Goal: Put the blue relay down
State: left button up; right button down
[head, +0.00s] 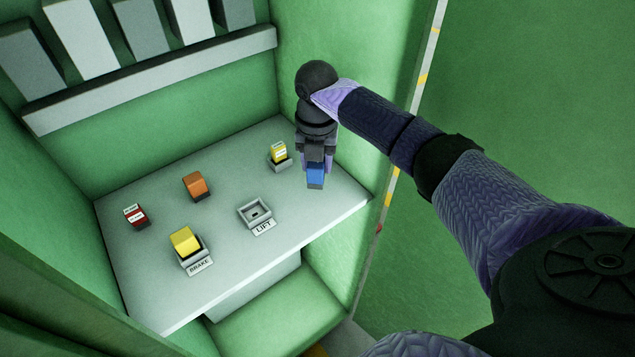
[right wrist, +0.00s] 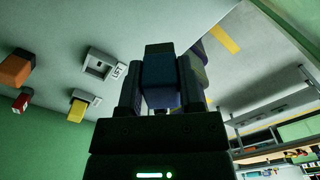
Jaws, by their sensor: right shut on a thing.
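The blue relay (head: 316,175) is in my right gripper (head: 317,160), above the right end of the grey shelf (head: 230,265). In the right wrist view the relay (right wrist: 159,80) sits between the two fingers (right wrist: 160,90), which are shut on it. I cannot tell from the head view how high it is above the shelf. An empty socket (head: 254,213) labelled LIFT is to the left of the relay; it also shows in the right wrist view (right wrist: 98,65). My left gripper is not in view.
A yellow relay (head: 185,241) is at the BRAKE socket (head: 199,264). The shelf's front right part looks clear.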

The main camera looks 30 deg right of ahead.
jog(key=shift+a+f, duration=0.2)
jog(key=shift+f, duration=0.95)
jog(key=f, duration=0.2)
jog(key=f+b, duration=0.1)
jog(key=f, duration=0.1)
jog(key=shift+d+f, duration=0.1)
jog(key=shift+d, duration=0.15)
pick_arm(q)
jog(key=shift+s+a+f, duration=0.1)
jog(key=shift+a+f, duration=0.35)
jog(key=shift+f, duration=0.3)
